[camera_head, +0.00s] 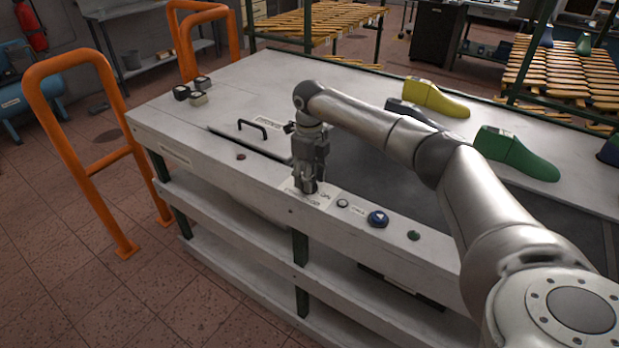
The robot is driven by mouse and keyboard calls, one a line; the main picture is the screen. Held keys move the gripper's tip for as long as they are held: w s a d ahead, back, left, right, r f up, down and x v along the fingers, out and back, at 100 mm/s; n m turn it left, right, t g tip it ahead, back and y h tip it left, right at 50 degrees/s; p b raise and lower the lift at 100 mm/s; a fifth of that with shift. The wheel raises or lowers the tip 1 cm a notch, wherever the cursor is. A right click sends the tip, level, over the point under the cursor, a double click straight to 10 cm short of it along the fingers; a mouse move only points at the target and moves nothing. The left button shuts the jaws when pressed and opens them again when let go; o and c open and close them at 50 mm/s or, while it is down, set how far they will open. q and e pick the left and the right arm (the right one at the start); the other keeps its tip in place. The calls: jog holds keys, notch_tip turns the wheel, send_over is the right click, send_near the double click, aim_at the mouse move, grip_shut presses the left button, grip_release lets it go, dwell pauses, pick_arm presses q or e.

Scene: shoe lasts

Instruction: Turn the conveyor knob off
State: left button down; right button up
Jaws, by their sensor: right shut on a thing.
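My right gripper (308,187) points straight down at the front edge of the grey workbench (215,100). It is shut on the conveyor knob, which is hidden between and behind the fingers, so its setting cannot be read. A white label (320,199), partly covered by the gripper, lies around that spot. My left gripper is not in view.
A blue button (378,218), a small white button (342,203) and a green button (413,235) sit right of the gripper. A black handle (253,127) stands to its left. Yellow (435,98) and green (515,152) shoe lasts lie behind my arm. Orange rails (66,135) stand at left.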

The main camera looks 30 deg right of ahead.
jog(key=shift+r+n, duration=0.1)
jog(key=shift+n, duration=0.2)
dwell(0.4)
jog(key=o, duration=1)
notch_tip(320, 180, up, 12)
jog(key=shift+f, duration=0.1)
